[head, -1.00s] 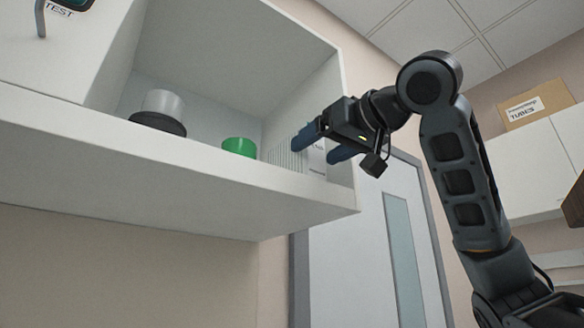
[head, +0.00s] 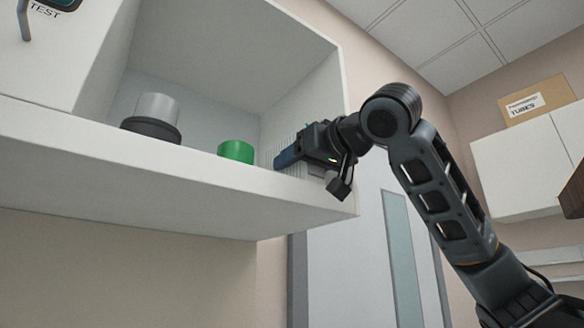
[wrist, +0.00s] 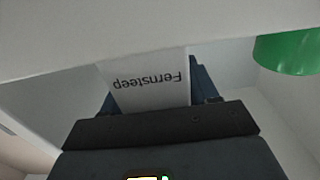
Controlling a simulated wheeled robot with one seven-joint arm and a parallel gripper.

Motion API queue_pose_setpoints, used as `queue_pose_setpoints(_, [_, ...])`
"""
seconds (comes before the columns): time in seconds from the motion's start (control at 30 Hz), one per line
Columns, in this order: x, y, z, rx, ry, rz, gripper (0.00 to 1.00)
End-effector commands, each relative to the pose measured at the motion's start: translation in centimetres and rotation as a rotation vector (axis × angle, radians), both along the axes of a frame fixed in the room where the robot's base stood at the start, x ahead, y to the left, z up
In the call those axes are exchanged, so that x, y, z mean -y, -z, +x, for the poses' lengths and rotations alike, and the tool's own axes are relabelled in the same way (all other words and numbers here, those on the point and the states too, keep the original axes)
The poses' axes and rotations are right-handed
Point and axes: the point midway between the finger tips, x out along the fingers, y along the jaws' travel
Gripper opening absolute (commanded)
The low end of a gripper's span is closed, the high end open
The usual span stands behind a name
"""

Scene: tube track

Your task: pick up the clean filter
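The filter, a white pleated block (head: 277,153), stands at the right end of the shelf, mostly hidden behind my gripper in the head view. In the wrist view its white face (wrist: 148,85) reads "Fernsteep" upside down. My gripper (head: 292,146) is at the filter, with its dark blue fingers to either side of it. In the wrist view a finger shows at each edge of the white face, the left one largely hidden. The fingers are apart; I cannot tell whether they press on the filter. Nothing here shows whether it is clean.
A green cylinder (head: 236,151) stands just left of the filter and shows at the upper right of the wrist view (wrist: 288,52). A grey canister on a dark base (head: 151,129) is further left. The white shelf edge (head: 150,160) runs below; the side wall is close on the right.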

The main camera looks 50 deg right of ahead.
Motion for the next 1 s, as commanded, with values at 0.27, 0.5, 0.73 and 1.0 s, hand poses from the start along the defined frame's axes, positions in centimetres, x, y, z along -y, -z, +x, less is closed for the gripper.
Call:
queue_pose_setpoints(0.27, [0.0,0.0,0.0,0.0,0.0,0.0,0.32])
queue_pose_setpoints(0.5, [0.0,0.0,0.0,0.001,0.0,0.0,0.17])
queue_pose_setpoints(0.73, [0.0,-0.3,0.0,0.001,0.0,0.0,0.17])
queue_pose_setpoints(1.0, [-0.1,-3.5,0.0,0.002,-0.002,-0.001,0.17])
